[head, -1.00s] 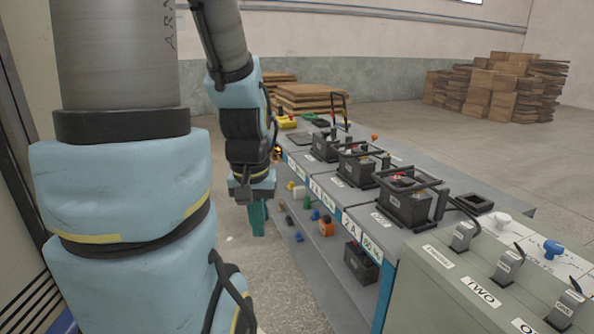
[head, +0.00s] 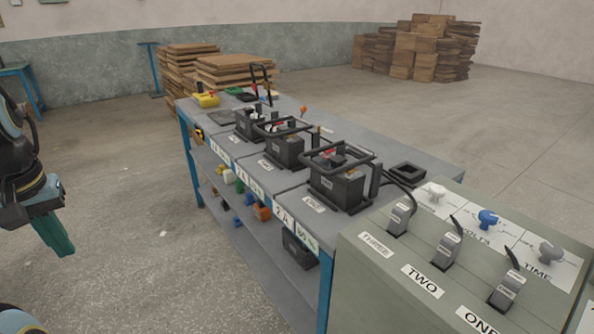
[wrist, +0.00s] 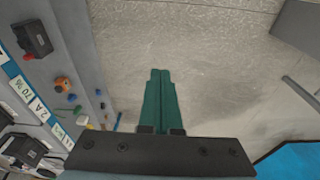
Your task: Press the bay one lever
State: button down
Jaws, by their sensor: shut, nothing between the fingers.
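The grey-green control box (head: 385,285) stands at the lower right in the head view. Three levers stand on it, beside labels: one by THREE (head: 398,219), one by TWO (head: 446,250), and one by ONE (head: 507,288). The lever by ONE is the nearest, at the right. My gripper (head: 68,252) is at the far left of the head view, well away from the box, over open floor. In the wrist view its green fingers (wrist: 158,88) lie together, empty, pointing at the floor. No lever shows in the wrist view.
A grey bench (head: 262,192) with several black batteries under bar frames runs back from the box. Its lower shelf (head: 275,262) holds small coloured items. White, blue and grey knobs sit behind the levers. Cardboard stacks (head: 432,50) stand far behind. The floor left of the bench is clear.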

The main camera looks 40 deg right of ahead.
jog(key=s+d+n+h+b, duration=0.1)
jog(key=d+n+h, duration=0.3)
jog(key=d, duration=0.9)
jog(key=s+d+n+g+h+b, duration=0.1)
jog(key=d+n+h+b, duration=0.2)
jog(key=d+n, duration=0.5)
jog(key=s+d+f+n+g+h+b, duration=0.1)
jog(key=d+n+h, duration=0.3)
jog(key=d, duration=1.4)
jog(key=shift+n+h+b, duration=0.3)
jog(key=shift+n+b, duration=0.15)
jog(key=shift+n, duration=0.75)
jog(key=shift+s+f, duration=0.1)
jog(key=p+x, duration=0.1)
jog(key=x, duration=0.9)
jog(key=shift+s+d+p, duration=0.1)
jog(key=shift+s+p, duration=0.05)
jog(key=shift+p, duration=0.15)
jog(key=shift+d+r+p, duration=0.2)
jog(key=shift+r+p, duration=0.8)
jog(key=shift+r, duration=0.95)
